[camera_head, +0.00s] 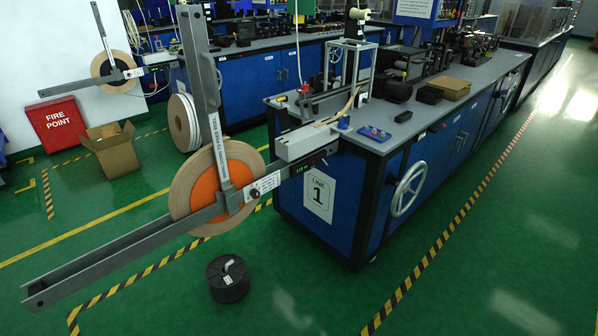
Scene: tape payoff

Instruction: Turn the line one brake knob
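The line one tape payoff stands at the end of the bench that carries a "LINE 1" sign (319,194). Its large tan tape reel (184,188) has an orange centre (204,188) and hangs on a grey frame of an upright bar (204,80) and a long slanted bar (110,252). A small dark knob (254,193) sits on the slanted bar just right of the reel, beside a white label (266,183). It looks like the brake knob, but its turn position is too small to tell. My gripper is not in view.
A black spool (228,281) lies on the green floor below the payoff. A white handwheel (408,189) is on the bench's side. An open cardboard box (113,152) and a red fire point box (60,125) stand at left. Floor at the front and right is clear.

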